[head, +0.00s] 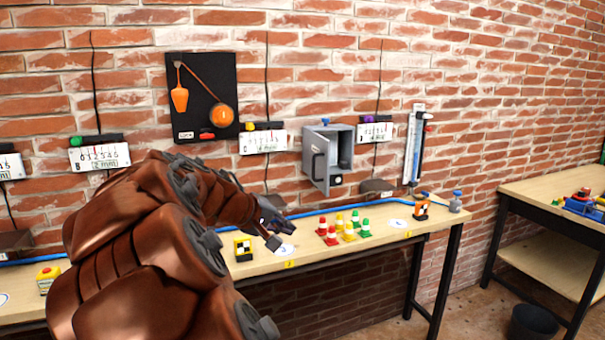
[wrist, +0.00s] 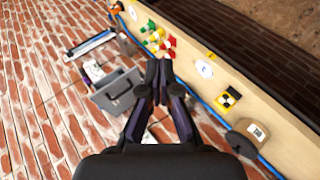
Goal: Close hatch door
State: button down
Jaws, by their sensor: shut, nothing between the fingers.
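The hatch is a small grey box (head: 345,147) on the brick wall. My gripper (head: 280,235) is left of and below the hatch in the head view, above the table. Its fingers also show in the wrist view (wrist: 158,75), closed together with nothing between them. They appear apart from the door.
The long table (head: 385,228) carries red, yellow and green cones (head: 345,228), a yellow-black marker block (head: 243,249) and an orange tool (head: 421,207). White gauges (head: 262,141) and a black board (head: 202,97) are on the wall. A second table (head: 560,195) stands right.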

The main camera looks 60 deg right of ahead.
jog(key=w+d+r+n+h+b, duration=0.1)
jog(key=w+d+r+h, duration=0.1)
jog(key=w+d, duration=0.4)
jog(key=w+d+r+n+h, duration=0.1)
jog(key=w+d+r+h, duration=0.2)
jog(key=d, duration=0.4)
jog(key=w+d+f+n+t+h, duration=0.2)
jog(key=w+d+f+n+t, duration=0.15)
jog(key=w+d, duration=0.5)
jog(key=s+d+p, duration=0.1)
jog(key=d+p, duration=0.3)
jog(key=d, duration=0.5)
jog(key=shift+s+d+r, duration=0.2)
jog(key=shift+s+d, duration=0.05)
jog(key=shift+s+f+g+b, duration=0.15)
jog(key=shift+g+b, duration=0.1)
jog(key=shift+b, duration=0.25)
